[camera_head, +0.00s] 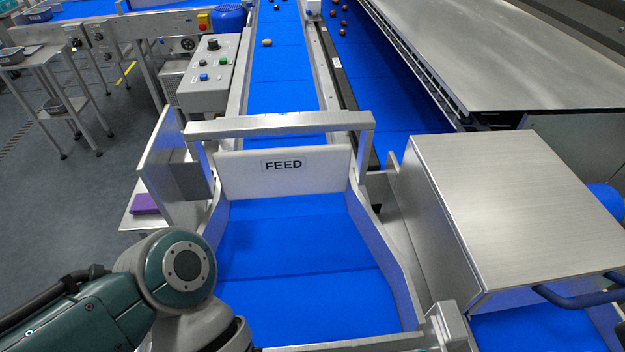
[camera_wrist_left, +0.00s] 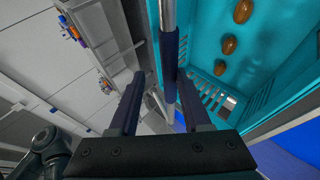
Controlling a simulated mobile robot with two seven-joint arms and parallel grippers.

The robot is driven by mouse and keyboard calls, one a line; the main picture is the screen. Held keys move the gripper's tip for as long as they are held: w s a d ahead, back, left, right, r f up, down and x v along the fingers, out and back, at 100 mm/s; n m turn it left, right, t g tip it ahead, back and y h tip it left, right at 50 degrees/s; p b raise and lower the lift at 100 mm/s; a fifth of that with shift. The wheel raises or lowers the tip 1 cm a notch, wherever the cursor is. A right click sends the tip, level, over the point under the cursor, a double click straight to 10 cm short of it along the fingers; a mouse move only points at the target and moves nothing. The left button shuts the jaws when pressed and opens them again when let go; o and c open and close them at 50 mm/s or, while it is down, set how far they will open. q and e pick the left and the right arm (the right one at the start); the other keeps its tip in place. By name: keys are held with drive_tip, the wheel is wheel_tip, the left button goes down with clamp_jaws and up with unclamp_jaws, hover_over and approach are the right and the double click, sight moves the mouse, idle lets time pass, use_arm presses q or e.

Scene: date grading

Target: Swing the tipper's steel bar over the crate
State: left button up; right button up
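In the left wrist view, the steel bar (camera_wrist_left: 168,14) with a dark blue sleeve runs down from the top edge. The teal crate (camera_wrist_left: 206,50) is just right of it, with several brown dates (camera_wrist_left: 243,11) inside. My left gripper (camera_wrist_left: 158,76) has its two dark fingers apart. The bar's lower part shows between the fingertips, closer to the right finger; I cannot tell whether it touches. In the head view my left arm comes in at lower left, its gripper out of frame. The crate and the bar cannot be made out there. My right gripper is not in view.
A blue feed belt with a white FEED plate (camera_head: 285,172) lies ahead, under a steel cross-frame (camera_head: 280,123). A steel hood (camera_head: 520,215) stands at right. A control box (camera_head: 209,82) and a purple block (camera_head: 145,204) are at left. Open floor (camera_head: 70,200) lies farther left.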

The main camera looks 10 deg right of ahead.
use_arm(q)
drive_tip(key=w+a+r+b, duration=0.2)
drive_tip(key=w, duration=0.4)
drive_tip(key=shift+a, duration=0.35)
idle(0.5)
drive_tip(key=b+v, duration=0.1)
drive_tip(key=v, duration=0.9)
drive_tip(key=shift+b, duration=0.3)
